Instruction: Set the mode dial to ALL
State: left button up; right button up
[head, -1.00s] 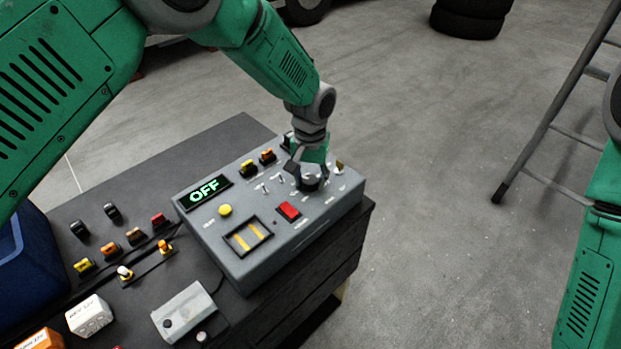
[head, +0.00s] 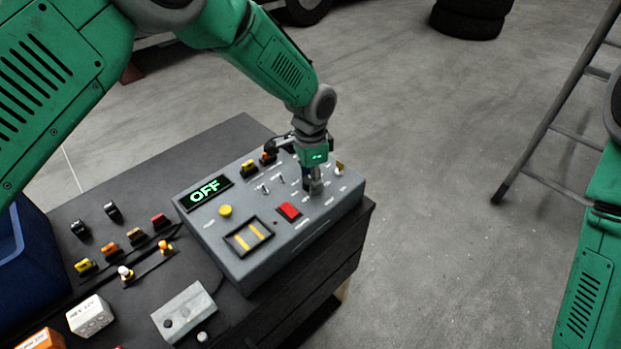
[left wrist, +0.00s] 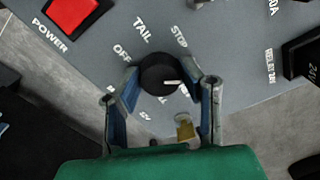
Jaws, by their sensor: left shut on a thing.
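The mode dial (left wrist: 158,73) is a round black knob on the grey control box (head: 230,255). In the left wrist view its white mark points right, below the STOP label. OFF and TAIL are readable around it; other labels below are partly hidden by the fingers. My left gripper (left wrist: 161,70) is shut on the dial, one finger on each side. In the head view the left gripper (head: 313,188) points down at the box's right part and hides the dial. The display (head: 205,190) reads OFF in green. My right gripper is out of view; only its arm shows.
The box also bears a red POWER switch (head: 289,211), a yellow button (head: 225,211), small toggles and a brass-coloured part (left wrist: 185,127) close to the fingers. A dark bench (head: 150,175) holds more switches. A ladder (head: 560,100) stands at right on open floor.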

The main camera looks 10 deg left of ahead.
pick_arm(q)
jog(key=m, duration=0.4)
jog(key=shift+w+r+m, duration=0.25)
jog(key=shift+w+m, duration=0.05)
jog(key=m, duration=0.4)
jog(key=shift+m, duration=0.3)
jog(key=m, duration=0.9)
jog(key=shift+m, duration=0.3)
jog(key=o, duration=1.1)
jog(key=shift+o, duration=0.2)
jog(key=shift+s+d+f, duration=0.1)
jog(key=shift+f, duration=0.1)
